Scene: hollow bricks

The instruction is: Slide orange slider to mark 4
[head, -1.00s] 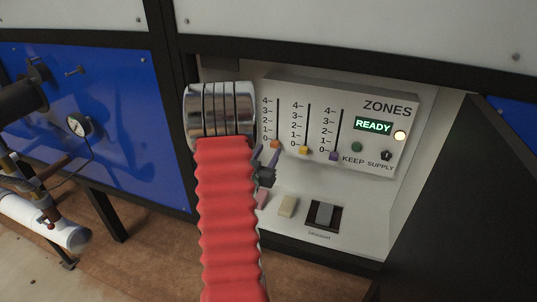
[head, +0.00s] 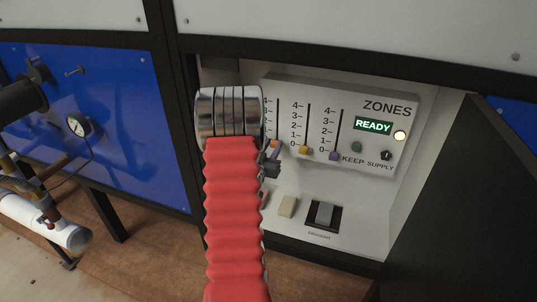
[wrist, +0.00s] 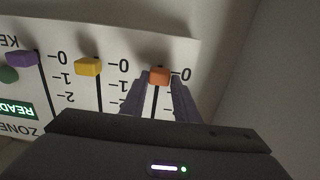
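The orange slider (wrist: 160,76) sits at mark 0 of its scale, at the bottom end of its slot. In the wrist view the panel appears upside down. My gripper (wrist: 159,85) is open, with one finger on each side of the orange slider. I cannot tell whether either finger touches it. In the head view my gripper (head: 270,153) is in front of the panel's left side, and a bit of the orange slider (head: 275,143) shows beside the fingers.
The yellow slider (head: 304,149) and the purple slider (head: 334,155) stand at 0 to the right. The display (head: 373,126) reads READY. A green button (head: 356,147) and a black knob (head: 386,155) lie beyond. Below are a beige block (head: 287,206) and a rocker switch (head: 324,214).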

